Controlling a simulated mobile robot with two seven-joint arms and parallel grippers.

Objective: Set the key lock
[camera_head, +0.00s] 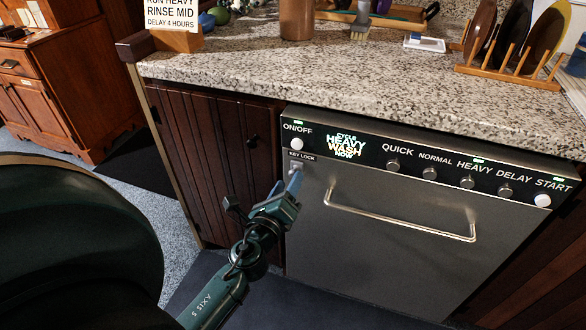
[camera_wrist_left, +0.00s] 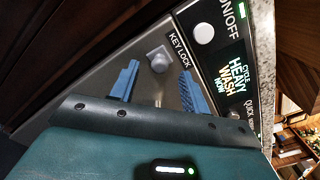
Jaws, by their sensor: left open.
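The dishwasher (camera_head: 375,245) has a dark control panel along its top. The KEY LOCK control (camera_head: 296,165) sits below the ON/OFF button at the panel's left end. In the left wrist view, the key lock (camera_wrist_left: 158,60) is a small grey knob on a square plate. My left gripper (camera_head: 293,183) is close in front of it. In the left wrist view, the open blue fingers (camera_wrist_left: 157,78) point towards the knob, one on each side in the picture. Contact cannot be told. My right gripper is not in view.
The display (camera_head: 344,146) reads "CYCLE HEAVY WASH NOW". A round white ON/OFF button (camera_head: 297,144) is just above the lock. A long handle (camera_head: 400,222) sticks out from the door. A granite counter (camera_head: 350,85) overhangs above, and a wooden cabinet door (camera_head: 215,150) is to the left.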

